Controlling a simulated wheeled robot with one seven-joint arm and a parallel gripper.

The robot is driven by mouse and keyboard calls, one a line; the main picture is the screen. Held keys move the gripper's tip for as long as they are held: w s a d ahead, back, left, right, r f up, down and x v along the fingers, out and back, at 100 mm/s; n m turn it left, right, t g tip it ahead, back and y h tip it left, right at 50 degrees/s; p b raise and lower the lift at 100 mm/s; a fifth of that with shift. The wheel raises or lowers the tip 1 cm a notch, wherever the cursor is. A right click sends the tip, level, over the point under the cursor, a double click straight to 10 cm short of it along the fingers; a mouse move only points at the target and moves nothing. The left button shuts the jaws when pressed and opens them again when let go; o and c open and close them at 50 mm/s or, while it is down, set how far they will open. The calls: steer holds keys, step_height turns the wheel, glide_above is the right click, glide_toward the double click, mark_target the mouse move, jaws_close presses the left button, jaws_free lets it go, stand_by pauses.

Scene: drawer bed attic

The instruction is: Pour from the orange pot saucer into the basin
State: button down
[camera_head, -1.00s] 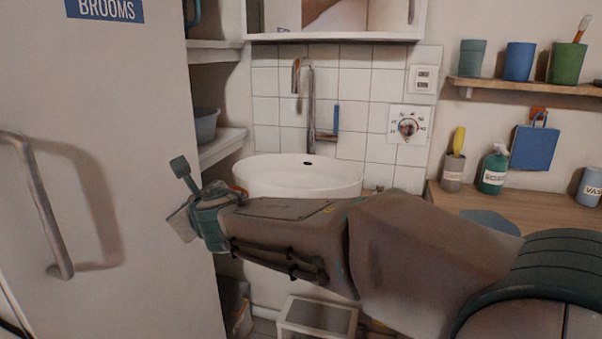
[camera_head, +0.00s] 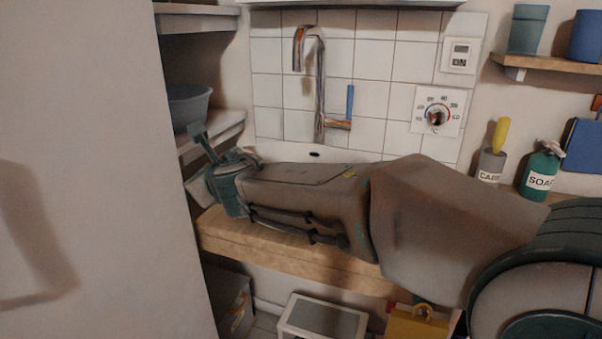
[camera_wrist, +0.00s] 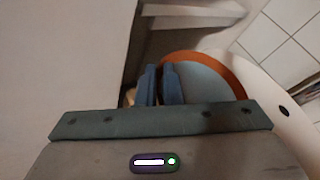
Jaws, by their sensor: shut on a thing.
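The orange pot saucer (camera_wrist: 238,80) shows in the wrist view as an orange rim around a flat blue-grey inside. I cannot tell if that inside is liquid. My gripper (camera_wrist: 160,72) is shut on the saucer's near left edge, its blue fingers overlapping the rim. The white basin (camera_wrist: 263,84) is on the right of the wrist view, with a dark hole in its wall, and the saucer overlaps it from this angle. In the head view only the basin's back rim (camera_head: 290,153) shows above my arm; the saucer is hidden there.
A tall pale door (camera_head: 80,120) fills the left. Shelves with a grey-blue bowl (camera_head: 188,105) stand beside it. A tap (camera_head: 320,85) rises behind the basin. A wooden counter (camera_head: 300,258) runs below my arm, with a step stool (camera_head: 322,318) beneath.

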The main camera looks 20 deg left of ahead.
steer(key=shift+w+d+r+g+p, duration=0.2)
steer(key=shift+d+r+g+p, duration=0.1)
steer(key=shift+d+r, duration=0.1)
steer(key=shift+w+d+r+m+y+p, duration=0.3)
steer(key=shift+d+r+y+p, duration=0.1)
steer(key=shift+r, duration=0.15)
steer(key=shift+w+d+r+g, duration=0.1)
steer(key=shift+r+g, duration=0.1)
steer(key=shift+g, duration=0.1)
steer(key=shift+w+d+r+m+y+b, duration=0.15)
steer(key=shift+w+d+m+y, duration=0.05)
steer(key=shift+w+d+m, duration=0.25)
steer(key=shift+w+d+r+m+y+b, duration=0.1)
steer(key=shift+w+d+m+y+b, duration=0.1)
steer(key=shift+w+d+m, duration=0.2)
stand_by(0.6)
steer(key=shift+w+d+m+g+y+b, duration=0.4)
steer(key=shift+w+d+m+y, duration=0.3)
steer(key=shift+w+d+m, duration=0.85)
stand_by(1.2)
steer(key=shift+w+d+r+m+y+p, duration=0.6)
steer(key=shift+w+d+r+m+p, duration=0.55)
steer(key=shift+d, duration=0.1)
stand_by(1.3)
